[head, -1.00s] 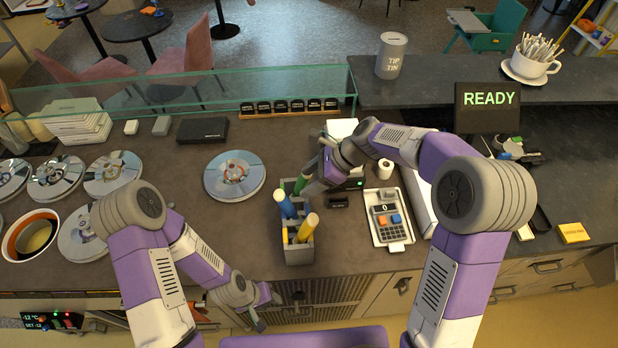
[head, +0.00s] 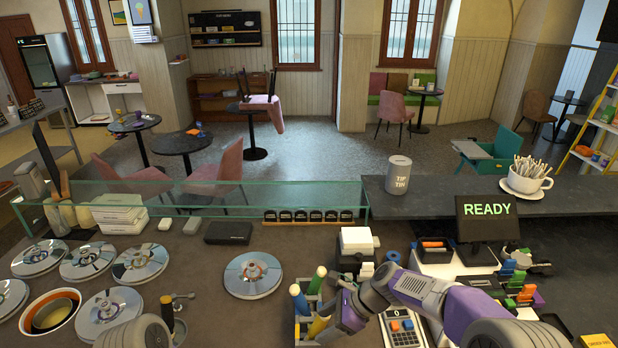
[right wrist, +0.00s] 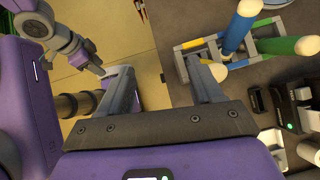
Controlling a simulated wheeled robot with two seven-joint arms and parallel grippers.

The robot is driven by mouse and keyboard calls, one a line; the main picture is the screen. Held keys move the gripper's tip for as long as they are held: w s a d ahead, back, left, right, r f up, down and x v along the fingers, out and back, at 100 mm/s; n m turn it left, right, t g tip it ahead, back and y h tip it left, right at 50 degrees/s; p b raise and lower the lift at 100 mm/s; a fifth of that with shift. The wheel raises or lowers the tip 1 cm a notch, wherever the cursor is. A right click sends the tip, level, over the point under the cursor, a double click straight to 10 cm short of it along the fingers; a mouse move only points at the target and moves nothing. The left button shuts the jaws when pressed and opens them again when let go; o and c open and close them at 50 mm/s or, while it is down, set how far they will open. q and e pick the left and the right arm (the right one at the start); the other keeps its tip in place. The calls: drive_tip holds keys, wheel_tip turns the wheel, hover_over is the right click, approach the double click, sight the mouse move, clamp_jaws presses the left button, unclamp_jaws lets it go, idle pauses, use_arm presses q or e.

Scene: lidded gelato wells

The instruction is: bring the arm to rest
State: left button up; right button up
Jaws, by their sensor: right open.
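My right gripper (right wrist: 160,68) is open in the right wrist view, with nothing between its fingers. In the head view the right hand hangs just right of the grey caddy (right wrist: 187,62), whose handles are blue (head: 298,298), green (head: 318,279) and yellow (head: 319,326). The right finger overlaps the caddy in the wrist view; I cannot tell whether they touch. My left gripper (right wrist: 96,69) shows small at the upper left of the wrist view, and its jaw state is unclear. In the head view only a left arm link shows, at the bottom edge.
Round silver lids (head: 252,275) lie on the dark counter, several at the left. An uncovered round well (head: 52,313) is at the lower left. A glass screen (head: 200,200) stands behind. A card terminal (head: 402,329) and READY screen (head: 487,218) are at right.

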drive_tip(key=s+d+f+n+h+b, duration=0.1)
drive_tip(key=s+d+f+n+b, duration=0.15)
drive_tip(key=f, duration=0.75)
drive_tip(key=s+d+f+n+h+b, duration=0.15)
drive_tip(key=s+f+b, duration=0.25)
drive_tip(key=f, duration=0.7)
drive_tip(key=s+d+f+n+h+b, duration=0.1)
drive_tip(key=s+d+f+n+b, duration=0.2)
drive_tip(key=f, duration=0.7)
use_arm(q)
wheel_tip(320, 180, down, 19)
drive_tip(key=b, duration=0.9)
drive_tip(key=shift+f, duration=0.15)
use_arm(e)
drive_tip(key=s+a+f+n, duration=0.1)
drive_tip(key=s+f+n, duration=0.8)
drive_tip(key=s+f, duration=0.4)
wheel_tip(320, 180, down, 4)
drive_tip(key=shift+a+r+n, duration=0.15)
drive_tip(key=shift+a+n, duration=0.15)
drive_tip(key=shift+n, duration=0.1)
